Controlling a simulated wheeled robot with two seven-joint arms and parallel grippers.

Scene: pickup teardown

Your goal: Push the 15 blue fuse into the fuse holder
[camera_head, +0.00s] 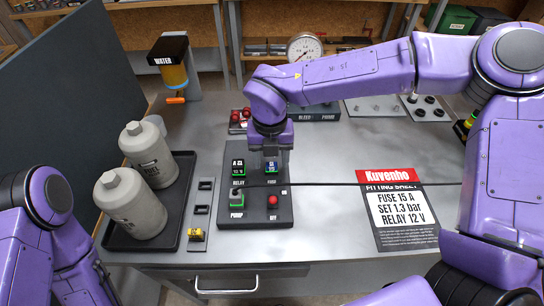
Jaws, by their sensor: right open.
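The blue fuse (271,166) is at the FUSE spot on the dark control panel (254,219), at its upper right. The fuse holder under it is mostly hidden, so I cannot tell how deep the fuse sits. My right gripper (271,157) is open and points down just above and behind the fuse. Its fingertips are small and partly hidden, and I cannot tell if they touch the fuse. My left arm shows at the lower left, but its gripper is out of view.
The panel also bears a relay (238,167), a green-framed pump switch (237,200) and a red button (272,201). A slotted strip (201,210) holds a yellow fuse (196,234). Two grey bottles (130,205) stand in a black tray. A printed card (402,215) lies at right.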

